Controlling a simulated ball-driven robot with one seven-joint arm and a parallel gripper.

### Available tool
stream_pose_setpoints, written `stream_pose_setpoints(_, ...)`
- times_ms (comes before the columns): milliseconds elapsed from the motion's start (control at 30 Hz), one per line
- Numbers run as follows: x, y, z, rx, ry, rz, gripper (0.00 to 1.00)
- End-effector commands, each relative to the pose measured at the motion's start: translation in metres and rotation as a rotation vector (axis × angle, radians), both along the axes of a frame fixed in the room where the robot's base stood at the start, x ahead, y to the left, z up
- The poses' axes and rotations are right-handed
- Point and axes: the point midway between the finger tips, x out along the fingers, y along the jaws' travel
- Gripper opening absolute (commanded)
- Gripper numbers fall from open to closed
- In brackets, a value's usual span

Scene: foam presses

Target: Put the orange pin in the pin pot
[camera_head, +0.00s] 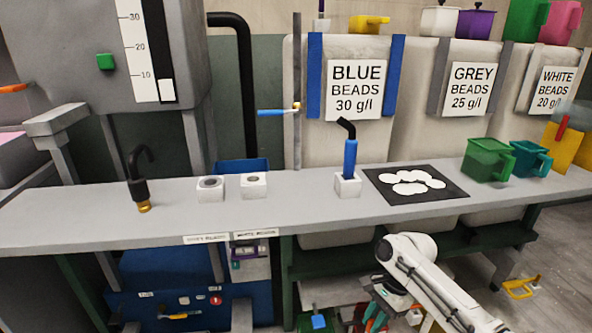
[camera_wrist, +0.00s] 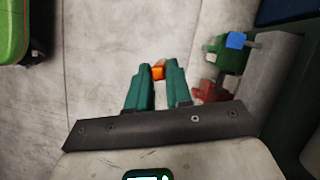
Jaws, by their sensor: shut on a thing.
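My gripper (camera_wrist: 159,68) has teal fingers and is shut on the orange pin (camera_wrist: 158,73), a small orange piece between the fingertips in the wrist view. Most of the pin is hidden by the fingers. In the head view my gripper (camera_head: 375,312) is low at the bottom edge, in front of and below the bench, and the pin cannot be made out there. I cannot identify the pin pot in either view.
The grey bench (camera_head: 310,212) carries white holder blocks, a blue-handled tool (camera_head: 350,160), a black mat (camera_head: 447,192) and green and teal jugs. In the wrist view, a green valve-like part (camera_wrist: 227,60) and a red part (camera_wrist: 210,90) stand right of my fingers.

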Motion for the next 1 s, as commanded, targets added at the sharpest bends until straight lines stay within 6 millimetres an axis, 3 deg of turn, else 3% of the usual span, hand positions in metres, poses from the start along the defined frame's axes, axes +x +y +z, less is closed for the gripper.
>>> stream_pose_setpoints(33,0.000,0.021,0.003,-0.008,0.000,0.121,0.00)
stream_pose_setpoints(100,-0.006,0.044,0.002,-0.007,0.001,0.278,0.00)
stream_pose_setpoints(200,-0.019,0.066,-0.003,-0.004,0.001,0.485,0.00)
stream_pose_setpoints(300,-0.034,0.075,-0.009,-0.003,0.002,0.667,0.00)
stream_pose_setpoints(533,-0.058,0.069,-0.019,-0.001,0.003,0.926,0.00)
stream_pose_setpoints(1000,-0.079,0.030,-0.020,0.000,0.003,1.158,0.00)
